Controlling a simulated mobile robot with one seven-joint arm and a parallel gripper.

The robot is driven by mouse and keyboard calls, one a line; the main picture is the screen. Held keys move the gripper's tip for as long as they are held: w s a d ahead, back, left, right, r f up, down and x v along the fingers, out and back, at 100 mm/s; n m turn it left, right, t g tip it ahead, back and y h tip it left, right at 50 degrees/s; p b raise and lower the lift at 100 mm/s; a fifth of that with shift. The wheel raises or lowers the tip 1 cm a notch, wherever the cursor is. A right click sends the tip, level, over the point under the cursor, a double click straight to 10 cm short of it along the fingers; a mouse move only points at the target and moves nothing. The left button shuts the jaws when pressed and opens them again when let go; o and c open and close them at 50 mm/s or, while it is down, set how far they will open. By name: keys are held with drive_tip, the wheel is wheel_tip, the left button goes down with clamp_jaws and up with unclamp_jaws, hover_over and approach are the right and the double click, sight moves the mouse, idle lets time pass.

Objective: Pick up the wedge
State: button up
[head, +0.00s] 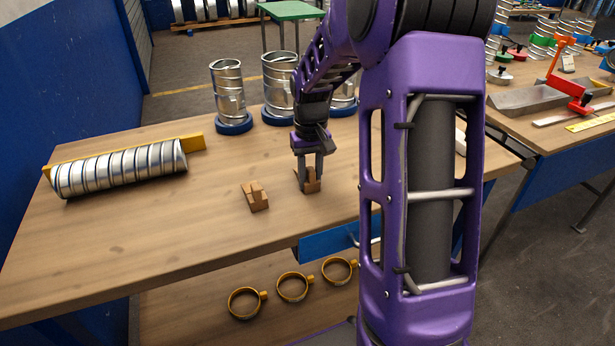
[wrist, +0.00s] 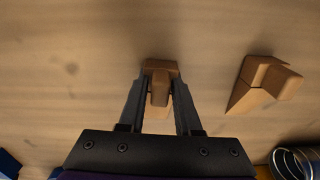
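Two brown wooden wedges are on the workbench (head: 150,228). One wedge (head: 313,184) is under my gripper (head: 311,178); in the wrist view this wedge (wrist: 160,88) has its narrow raised part between the fingertips. The two fingers of my gripper (wrist: 160,92) point down and stand apart on either side of that part, with what look like thin gaps. Contact is hard to make out. The wedge appears to rest on the bench. The other wedge (head: 256,197) lies to the left in the head view; it also shows at right in the wrist view (wrist: 258,84).
A spiral duct (head: 120,170) lies against a yellow rail (head: 195,143) at left. Upright ducts (head: 228,85) on blue bases stand behind my gripper. Yellow clamp rings (head: 292,288) lie on the lower shelf. The front-left bench top is clear.

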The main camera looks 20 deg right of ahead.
clamp_jaws()
drive_tip(key=shift+r, duration=0.1)
